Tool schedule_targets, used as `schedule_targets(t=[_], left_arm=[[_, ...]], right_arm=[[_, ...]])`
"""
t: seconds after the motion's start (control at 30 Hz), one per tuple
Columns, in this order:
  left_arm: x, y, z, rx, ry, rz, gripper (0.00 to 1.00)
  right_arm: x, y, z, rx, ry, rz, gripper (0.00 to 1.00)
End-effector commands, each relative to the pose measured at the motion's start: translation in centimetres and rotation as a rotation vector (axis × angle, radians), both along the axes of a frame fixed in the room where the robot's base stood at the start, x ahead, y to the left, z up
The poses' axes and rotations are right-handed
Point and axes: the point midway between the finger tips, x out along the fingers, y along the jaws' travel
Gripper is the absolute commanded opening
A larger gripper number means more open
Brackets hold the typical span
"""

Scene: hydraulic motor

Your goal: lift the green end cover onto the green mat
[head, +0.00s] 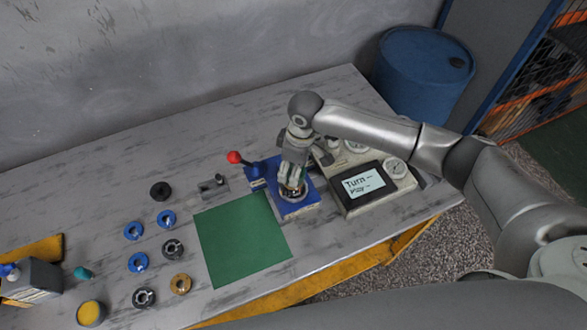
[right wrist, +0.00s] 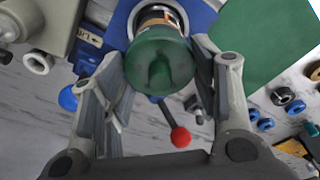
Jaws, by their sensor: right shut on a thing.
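The green end cover (right wrist: 160,60) shows in the right wrist view as a round green cap with a raised middle, between the fingers of my right gripper (right wrist: 158,85). In the head view my right gripper (head: 291,188) points down over the blue base plate (head: 299,210), and its fingers mostly hide the cover. Behind the cover a metal cylinder (right wrist: 157,17) stands on the blue plate; I cannot tell whether the cover touches it. The green mat (head: 243,240) lies flat and bare, left of the blue plate. My left gripper is not in view.
A grey box with a screen (head: 365,187) stands close right of the gripper. A red-knobbed lever (head: 235,157) stands behind left. Several rings, blue (head: 137,262), dark and brass, lie left of the mat. A blue barrel (head: 420,70) stands beyond the table.

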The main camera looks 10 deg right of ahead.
Motion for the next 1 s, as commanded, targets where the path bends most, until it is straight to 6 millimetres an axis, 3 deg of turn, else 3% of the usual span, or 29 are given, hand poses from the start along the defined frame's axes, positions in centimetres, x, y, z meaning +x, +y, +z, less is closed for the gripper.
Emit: schedule_targets(t=[0.17, 0.57, 1.0], left_arm=[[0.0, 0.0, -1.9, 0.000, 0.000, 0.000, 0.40], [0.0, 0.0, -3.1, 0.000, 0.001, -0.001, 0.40], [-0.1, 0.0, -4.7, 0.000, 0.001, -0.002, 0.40]], right_arm=[[0.2, 0.1, 2.1, 0.003, -0.007, 0.002, 0.21], [-4.9, -0.9, 8.2, 0.002, -0.006, 0.003, 0.21], [-11.5, -2.3, 11.2, 0.001, -0.002, 0.002, 0.21]])
